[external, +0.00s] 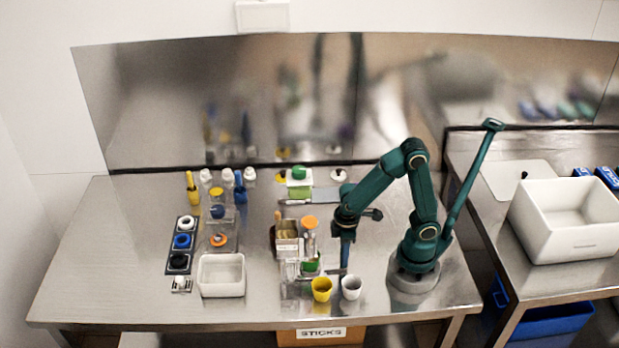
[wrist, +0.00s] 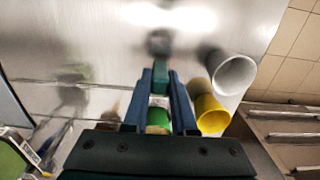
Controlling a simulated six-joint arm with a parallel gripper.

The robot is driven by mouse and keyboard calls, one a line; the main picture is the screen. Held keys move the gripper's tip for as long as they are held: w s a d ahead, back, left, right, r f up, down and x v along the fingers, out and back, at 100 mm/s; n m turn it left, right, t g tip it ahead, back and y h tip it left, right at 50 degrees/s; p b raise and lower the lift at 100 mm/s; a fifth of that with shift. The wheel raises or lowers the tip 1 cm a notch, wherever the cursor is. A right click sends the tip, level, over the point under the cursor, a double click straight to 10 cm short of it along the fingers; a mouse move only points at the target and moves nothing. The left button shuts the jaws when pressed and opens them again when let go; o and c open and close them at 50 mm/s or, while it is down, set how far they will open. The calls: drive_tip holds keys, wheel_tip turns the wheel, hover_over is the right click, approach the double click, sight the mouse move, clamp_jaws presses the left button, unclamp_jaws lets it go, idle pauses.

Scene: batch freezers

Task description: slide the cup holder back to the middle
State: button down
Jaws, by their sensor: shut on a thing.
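The cup holder (external: 323,279) is a mostly clear, low piece near the front of the table; its outline is hard to make out. A yellow cup (external: 321,289) and a white cup (external: 351,287) stand upright side by side there. In the wrist view, the yellow cup (wrist: 211,115) and the white cup (wrist: 235,74) are right of my fingers. My gripper (external: 344,268) points down just behind the white cup. In the wrist view, my gripper (wrist: 160,78) is shut with a small dark teal block between its fingertips; the contact is small and partly hidden.
A green item (external: 310,266) in a clear container stands left of my gripper. A stick box (external: 286,238) is behind it. A white bin (external: 221,275) and a row of round lids (external: 182,241) are further left. The table's front edge is close to the cups.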

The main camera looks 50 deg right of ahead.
drive_tip(key=w+d, duration=0.8)
drive_tip(key=shift+w, duration=0.1)
drive_tip(key=c, duration=0.7)
unclamp_jaws()
drive_tip(key=shift+r, duration=2.6)
